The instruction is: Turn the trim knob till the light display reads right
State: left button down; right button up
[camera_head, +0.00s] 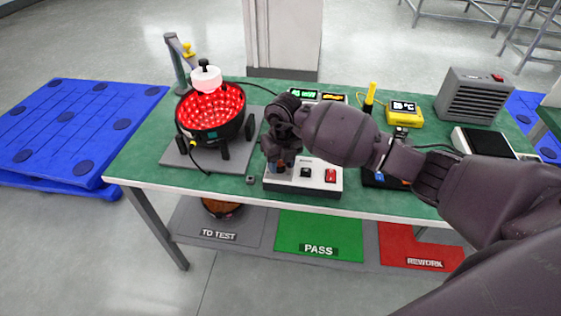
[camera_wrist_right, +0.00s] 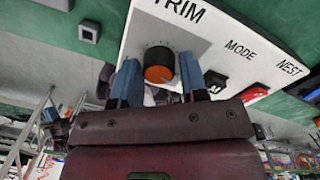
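The trim knob (camera_wrist_right: 159,66), black with an orange cap, sits under the word TRIM on a white control box (camera_head: 327,186). In the wrist view my right gripper (camera_wrist_right: 160,62) has its two blue fingers on either side of the knob, seemingly touching it. In the head view my right gripper (camera_head: 281,160) comes down on the box's left end and hides the knob. Behind it are a small green display (camera_head: 303,93) and an amber display (camera_head: 333,97), too small to read. A black bowl-shaped lamp (camera_head: 208,132) glows red inside. My left gripper is out of view.
A black button (camera_head: 305,172) and a red switch (camera_head: 331,175) sit right of the knob. A yellow meter (camera_head: 404,110), a grey heater-like box (camera_head: 472,95) and a yellow-handled tool (camera_head: 369,98) stand to the right on the green table (camera_head: 140,165). Labelled trays lie below.

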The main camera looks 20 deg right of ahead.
jog(key=c, duration=0.5)
jog(key=shift+c, duration=0.2)
jog(key=shift+n, duration=0.3)
jog(key=shift+d+n, duration=0.1)
jog(key=shift+n, duration=0.7)
jog(key=n+b, duration=0.1)
jog(key=n, duration=0.5)
jog(key=shift+w+n, duration=0.1)
jog(key=shift+n, duration=0.6)
